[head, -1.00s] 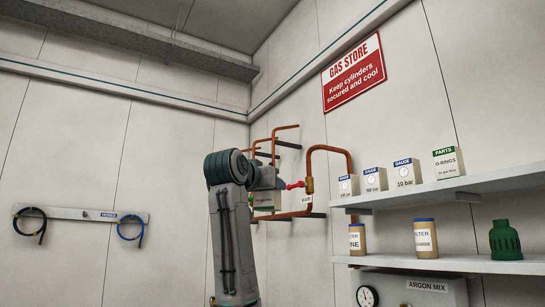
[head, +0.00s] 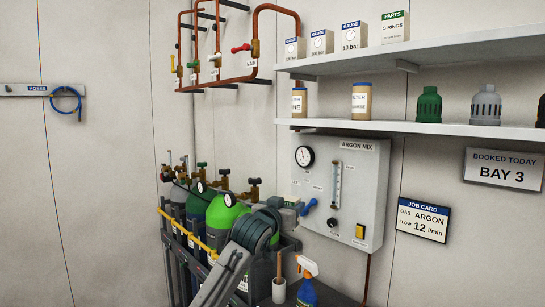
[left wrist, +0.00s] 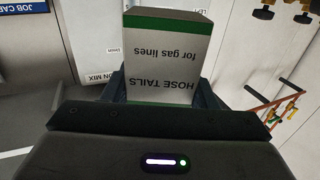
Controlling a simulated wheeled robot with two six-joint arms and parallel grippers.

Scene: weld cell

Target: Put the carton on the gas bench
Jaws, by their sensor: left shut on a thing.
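My left gripper (head: 290,207) is in front of the gas cylinders in the head view, just left of the argon mix panel. In the left wrist view the gripper (left wrist: 165,100) is shut on a white carton (left wrist: 166,57) with green bands, marked "HOSE TAILS for gas lines"; its print is upside down there. In the head view my arm and gripper mostly hide the carton. A dark surface (head: 335,298) shows at the bottom edge of the head view; I cannot tell for sure that it is the gas bench. My right gripper is not in view.
A blue spray bottle (head: 307,285) and a white cup with a brush (head: 279,290) stand low, near my arm. Green-topped cylinders (head: 222,212) stand behind a yellow rail. The argon panel (head: 345,190) and shelves (head: 430,128) are on the wall to the right.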

